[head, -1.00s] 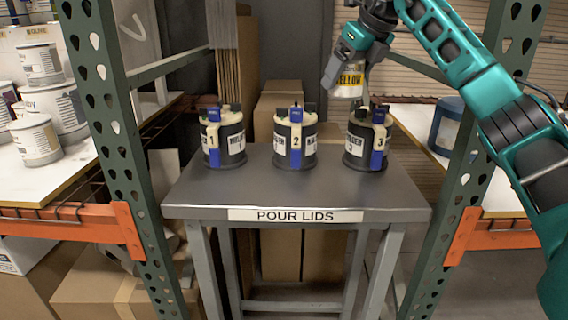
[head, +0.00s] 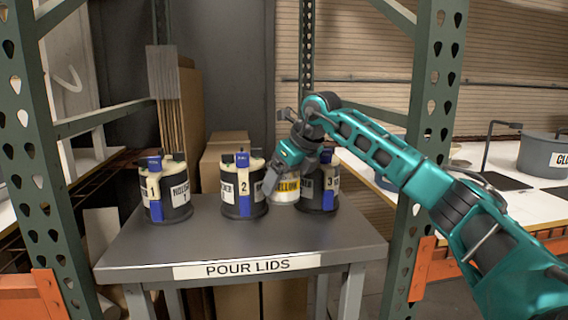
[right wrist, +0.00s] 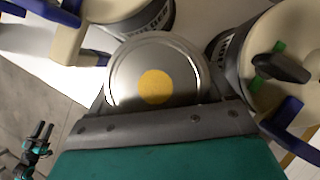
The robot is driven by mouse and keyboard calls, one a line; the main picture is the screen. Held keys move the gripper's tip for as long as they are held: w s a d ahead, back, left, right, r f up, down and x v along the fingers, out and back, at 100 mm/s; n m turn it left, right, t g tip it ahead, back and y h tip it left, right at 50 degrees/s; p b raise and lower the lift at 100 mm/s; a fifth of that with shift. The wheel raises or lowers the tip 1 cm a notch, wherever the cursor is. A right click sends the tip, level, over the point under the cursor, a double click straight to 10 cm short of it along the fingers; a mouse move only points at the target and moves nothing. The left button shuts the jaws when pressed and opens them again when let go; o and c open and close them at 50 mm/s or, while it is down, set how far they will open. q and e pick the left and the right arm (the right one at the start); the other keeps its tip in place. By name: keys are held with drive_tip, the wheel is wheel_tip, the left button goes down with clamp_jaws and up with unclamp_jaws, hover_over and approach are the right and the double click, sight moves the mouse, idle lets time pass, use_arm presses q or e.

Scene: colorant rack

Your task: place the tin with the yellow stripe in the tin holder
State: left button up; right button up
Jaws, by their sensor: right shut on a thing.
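The tin with a yellow label (head: 286,191) is in my right gripper (head: 284,178), upright as far as I can see, between canisters 2 and 3 on the grey table. I cannot tell whether its base touches the table. In the right wrist view its round metal lid (right wrist: 155,88) shows a yellow dot, with my right gripper's dark fingers (right wrist: 158,108) along its sides. Canister 1 (head: 165,190), canister 2 (head: 243,185) and canister 3 (head: 318,183) have blue handles. I cannot pick out which thing is the tin holder.
The table (head: 240,252), marked POUR LIDS, has free room along its front. Green rack posts (head: 432,110) stand either side. A grey pot (head: 540,155) and a black stand (head: 490,165) sit on a white shelf at right. Canisters stand close to the gripper on both sides.

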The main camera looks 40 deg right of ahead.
sight(284, 200)
drive_tip(key=shift+f+b, duration=0.5)
drive_tip(key=shift+f, duration=2.2)
drive_tip(key=shift+f, duration=0.2)
drive_tip(key=o, duration=1.3)
drive_tip(key=shift+r, duration=0.2)
drive_tip(key=p+v, duration=0.1)
drive_tip(key=v, duration=1.1)
drive_tip(key=shift+p, duration=0.4)
